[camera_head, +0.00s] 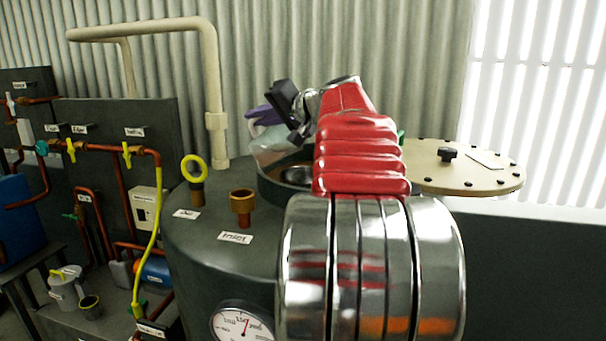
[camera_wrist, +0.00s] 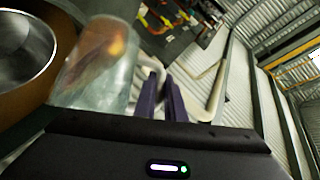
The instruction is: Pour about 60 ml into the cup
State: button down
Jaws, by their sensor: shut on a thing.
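My gripper (camera_head: 258,114) has purple fingers, which also show in the wrist view (camera_wrist: 164,97). It is shut on the pale handle of a clear jug (camera_head: 272,148). The jug shows in the wrist view (camera_wrist: 98,65) with a brownish-orange tint; I cannot tell its liquid level or whether any flows. A shiny round metal vessel (camera_head: 298,175) sits below and right of the jug, partly hidden by my arm.
The metal vessel sits in a brown, dark-rimmed round recess (camera_head: 266,186) atop a large dark tank (camera_head: 200,250). A bolted cream lid (camera_head: 460,180) stands at right. A pale pipe (camera_head: 213,85) rises at left.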

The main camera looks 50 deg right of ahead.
jog(key=shift+s+d+m+t+b, duration=0.3)
jog(key=shift+s+d+t+b, duration=0.05)
jog(key=shift+t, duration=0.05)
jog(key=shift+s+d+m+t+b, duration=0.3)
jog(key=shift+m+t+b, duration=0.1)
jog(key=shift+b, duration=1.3)
dwell(1.1)
jog(key=shift+w+a+r+n+g, duration=0.1)
jog(key=shift+w+a+n+g, duration=0.4)
jog(key=shift+a, duration=0.05)
jog(key=shift+w+a+n+g, duration=0.4)
jog(key=shift+w+n+g, duration=0.1)
jog(key=shift+g, duration=0.1)
jog(key=shift+s, duration=0.1)
dwell(0.5)
jog(key=shift+w+a+f+n+g+h+p, duration=0.5)
jog(key=shift+w+a+f+n+g+p, duration=0.25)
jog(key=shift+g, duration=0.35)
jog(key=shift+f, duration=0.15)
